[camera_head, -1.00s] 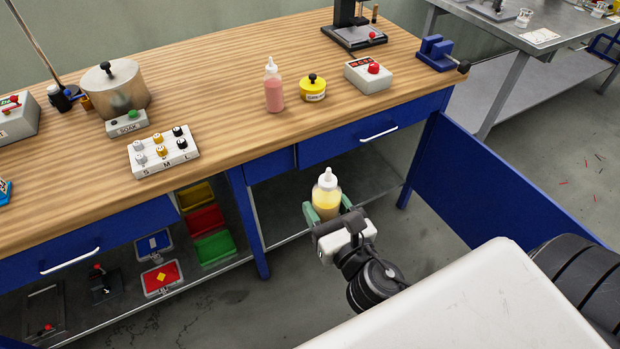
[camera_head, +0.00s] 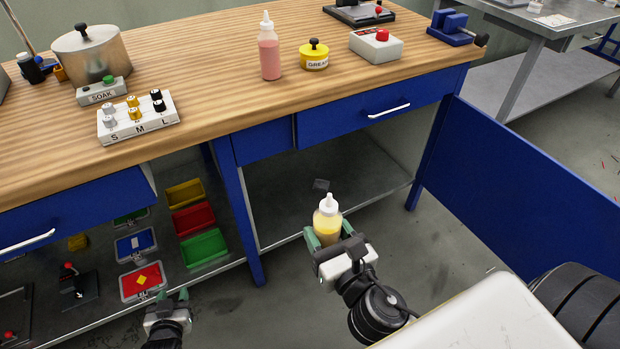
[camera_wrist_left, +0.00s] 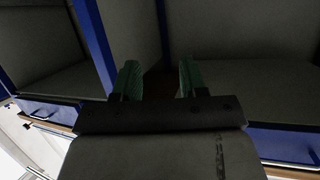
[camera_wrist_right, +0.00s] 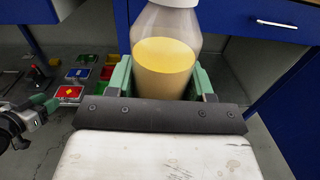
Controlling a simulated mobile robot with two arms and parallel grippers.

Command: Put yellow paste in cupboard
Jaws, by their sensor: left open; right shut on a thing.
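The yellow paste is in a clear squeeze bottle (camera_head: 327,222) with a white nozzle cap. My right gripper (camera_head: 325,243) is shut on it and holds it upright in front of the bench's lower shelf. The bottle fills the middle of the right wrist view (camera_wrist_right: 165,66). My left gripper (camera_head: 170,305) is open and empty, low in front of the lower shelf. Its green fingers show in the left wrist view (camera_wrist_left: 158,82). The open space under the blue drawer (camera_head: 370,118) has a grey lower shelf (camera_head: 290,205).
On the bench top (camera_head: 215,85) stand a pink paste bottle (camera_head: 269,55), a yellow grease tin (camera_head: 314,56) and a nozzle rack (camera_head: 138,118). Colored bins (camera_head: 204,249) sit under the bench. A blue panel (camera_head: 520,190) stands at right.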

